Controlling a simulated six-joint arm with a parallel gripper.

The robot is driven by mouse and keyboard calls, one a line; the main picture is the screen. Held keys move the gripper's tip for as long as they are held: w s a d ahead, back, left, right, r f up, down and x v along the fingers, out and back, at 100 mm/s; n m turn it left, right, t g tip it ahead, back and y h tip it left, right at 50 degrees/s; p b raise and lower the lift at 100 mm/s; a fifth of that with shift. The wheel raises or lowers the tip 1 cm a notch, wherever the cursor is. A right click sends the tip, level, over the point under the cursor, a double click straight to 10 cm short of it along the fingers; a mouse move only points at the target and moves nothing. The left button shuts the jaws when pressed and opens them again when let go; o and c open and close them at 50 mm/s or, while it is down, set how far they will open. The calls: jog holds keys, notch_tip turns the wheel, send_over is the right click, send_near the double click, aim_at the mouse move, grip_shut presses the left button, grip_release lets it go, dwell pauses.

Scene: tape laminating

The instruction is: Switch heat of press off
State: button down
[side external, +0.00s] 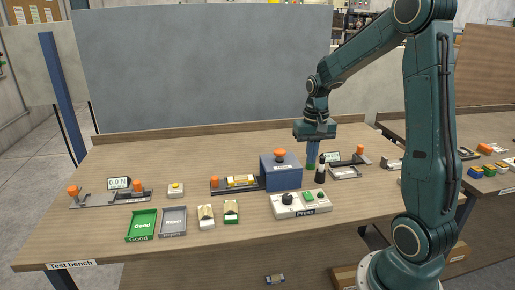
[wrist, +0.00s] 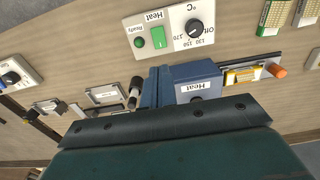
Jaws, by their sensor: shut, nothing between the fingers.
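The press is a blue box (side external: 281,172) with an orange knob on top, in the middle of the bench; its blue body (wrist: 198,76) also shows in the wrist view. The white press control box (side external: 300,204) stands in front of it. In the wrist view the control box (wrist: 175,34) appears upside down, with a black temperature dial (wrist: 195,28), a green Heat switch (wrist: 158,37) and a green Ready lamp (wrist: 139,43). I cannot tell the dial setting surely. My gripper (side external: 312,161) is shut and empty, pointing down right of the press, apart from the control box.
A dark bottle (side external: 320,170) stands close beside my gripper. A fixture with orange knobs (side external: 345,160) lies to the right. Green Good (side external: 140,225) and grey Reject (side external: 173,221) trays are at the front left. Bench space in front of the control box is clear.

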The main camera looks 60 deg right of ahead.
aim_at(307, 193)
notch_tip(307, 193, down, 11)
jog(key=shift+r, duration=0.1)
dwell(0.4)
dwell(0.4)
